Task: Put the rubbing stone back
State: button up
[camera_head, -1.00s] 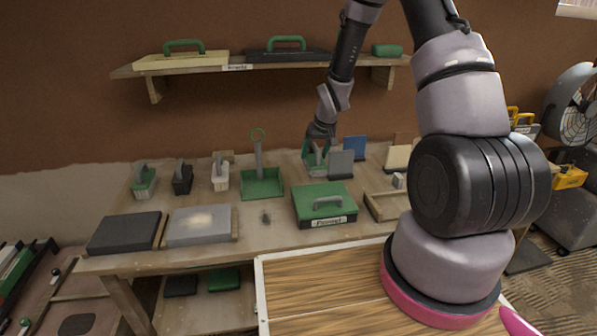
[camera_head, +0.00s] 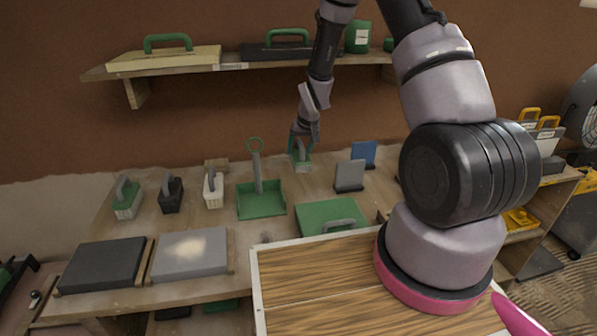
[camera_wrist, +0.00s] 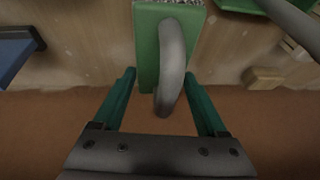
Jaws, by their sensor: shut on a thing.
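My gripper (camera_head: 301,148) is at the back of the bench, beside the upright handle of the green tray. In the wrist view, my gripper's two green fingers (camera_wrist: 160,78) are on either side of a green block with a curved grey handle and a speckled grey end, which looks like the rubbing stone (camera_wrist: 147,45). They hold it by its sides. In the head view the stone (camera_head: 301,164) is small and partly hidden by my gripper. I cannot tell whether it touches the bench.
Green (camera_head: 128,198), black (camera_head: 171,196) and white (camera_head: 213,190) handled tools stand at left. The green tray (camera_head: 261,202) is left of my gripper; grey (camera_head: 349,178) and blue (camera_head: 364,153) upright pads are right. A shelf (camera_head: 228,66) hangs above.

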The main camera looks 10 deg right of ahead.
notch_tip(320, 180, down, 7)
jog(key=shift+f, duration=0.15)
jog(key=shift+f, duration=0.1)
dwell(0.3)
jog(key=o, duration=1.5)
